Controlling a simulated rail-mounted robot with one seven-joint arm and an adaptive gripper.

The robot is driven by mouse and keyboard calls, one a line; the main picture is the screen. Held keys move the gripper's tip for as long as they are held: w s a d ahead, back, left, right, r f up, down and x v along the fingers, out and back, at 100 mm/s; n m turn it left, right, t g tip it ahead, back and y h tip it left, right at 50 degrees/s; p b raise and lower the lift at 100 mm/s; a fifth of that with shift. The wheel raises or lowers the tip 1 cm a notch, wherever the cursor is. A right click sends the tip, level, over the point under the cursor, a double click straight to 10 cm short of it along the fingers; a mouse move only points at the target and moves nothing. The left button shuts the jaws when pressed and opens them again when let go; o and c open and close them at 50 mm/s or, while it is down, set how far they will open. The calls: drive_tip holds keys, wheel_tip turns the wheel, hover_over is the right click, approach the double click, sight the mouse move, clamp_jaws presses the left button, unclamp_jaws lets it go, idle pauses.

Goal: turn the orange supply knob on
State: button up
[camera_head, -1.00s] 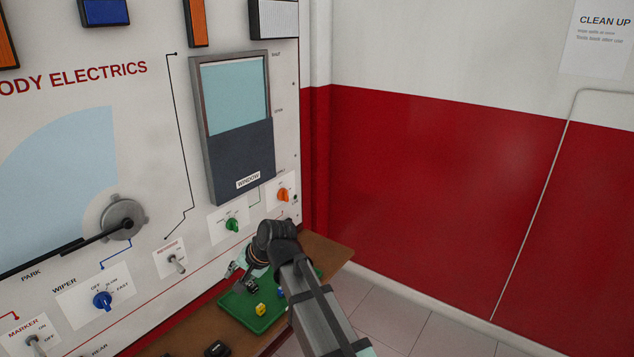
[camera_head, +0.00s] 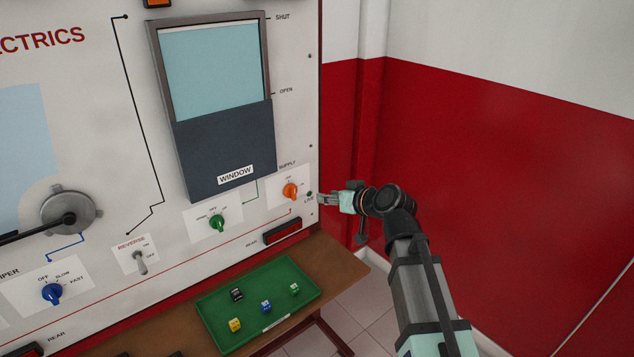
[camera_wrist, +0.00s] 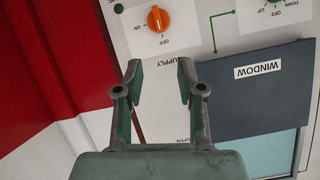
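The orange supply knob (camera_head: 290,190) is on a white plate at the right edge of the panel, under the word SUPPLY. In the wrist view the orange knob (camera_wrist: 158,18) shows upside down at the top, with ON and OFF labels beside it; I cannot tell its setting for sure. My gripper (camera_head: 324,198) is just right of the knob in the head view. In the wrist view my gripper (camera_wrist: 158,70) is open, with an empty gap between the fingers. The knob appears beyond the fingertips, roughly in line with the gap, and is not touched.
A green window knob (camera_head: 217,223) is left of the supply knob. The window unit (camera_head: 225,150) stands out above. Below, a green tray (camera_head: 215,310) with small coloured blocks lies on a brown shelf (camera_head: 345,268). A red and white wall (camera_head: 490,130) is at the right.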

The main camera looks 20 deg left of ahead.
drive_tip(key=n+p, duration=0.2)
drive_tip(key=p, duration=0.2)
approach(295, 188)
drive_tip(key=x, duration=0.7)
drive_tip(key=shift+w+a, duration=0.15)
drive_tip(key=shift+a, duration=0.25)
drive_tip(key=shift+w+a+f, duration=0.3)
drive_tip(key=shift+a+f, duration=0.1)
drive_tip(key=shift+a, duration=0.1)
clamp_jaws()
